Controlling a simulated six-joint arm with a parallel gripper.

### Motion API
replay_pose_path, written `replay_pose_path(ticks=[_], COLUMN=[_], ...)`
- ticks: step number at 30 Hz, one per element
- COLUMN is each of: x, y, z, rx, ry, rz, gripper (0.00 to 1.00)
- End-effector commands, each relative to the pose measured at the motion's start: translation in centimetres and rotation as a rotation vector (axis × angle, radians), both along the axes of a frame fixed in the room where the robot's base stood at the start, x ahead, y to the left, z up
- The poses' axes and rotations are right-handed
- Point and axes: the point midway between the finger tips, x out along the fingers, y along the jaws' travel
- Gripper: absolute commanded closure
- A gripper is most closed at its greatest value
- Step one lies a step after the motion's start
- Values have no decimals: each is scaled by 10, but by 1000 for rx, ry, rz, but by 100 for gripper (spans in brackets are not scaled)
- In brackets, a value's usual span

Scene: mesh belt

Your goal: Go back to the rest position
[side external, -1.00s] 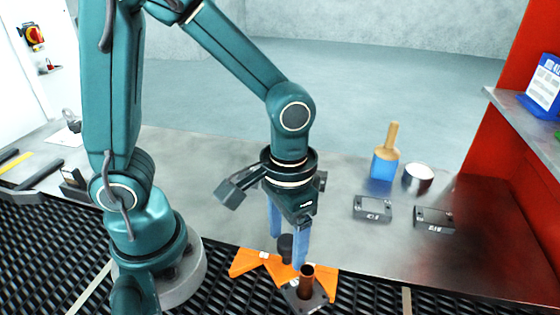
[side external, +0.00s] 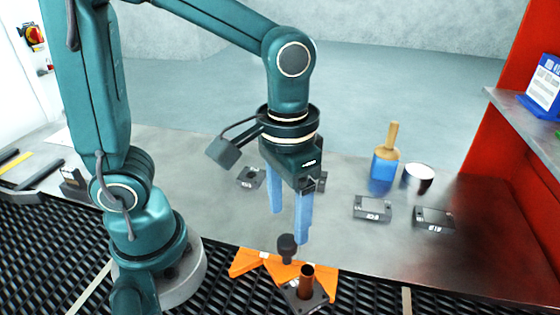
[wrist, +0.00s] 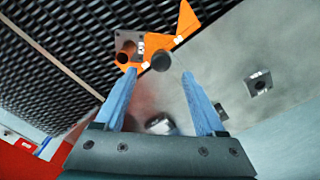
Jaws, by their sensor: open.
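My gripper (side external: 289,222) is open and empty, its two blue fingers pointing down above the grey metal table. In the side view its tips are a little above and behind an orange fixture (side external: 248,262). The fixture carries a black round knob (side external: 286,246) and a copper-brown tube (side external: 306,280) standing upright on a dark square plate. In the wrist view my gripper's fingers (wrist: 160,92) are spread, with the orange fixture (wrist: 187,20), the black knob (wrist: 161,61) and the tube (wrist: 124,58) beyond them. The rest position itself is not marked in view.
Dark labelled blocks (side external: 373,208) (side external: 434,220) (side external: 250,177) lie on the table. A red shelf frame (side external: 500,140) bounds the right side. Black mesh belt (side external: 60,250) runs along the front.

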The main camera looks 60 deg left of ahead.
Motion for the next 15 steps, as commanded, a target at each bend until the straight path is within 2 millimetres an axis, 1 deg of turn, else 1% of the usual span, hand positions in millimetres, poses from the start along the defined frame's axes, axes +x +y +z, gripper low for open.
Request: replay_pose_path(ticks=[2,5,9,12,15], x=[3,2,-6,-13,-20], y=[5,16,33,43,50], z=[10,25,43,51,54], rx=[-13,-29,-43,-38,-27], ry=[-46,-125,-259,-347,-416], rz=[28,68,97,100,87], gripper=[28,28,28,28,28])
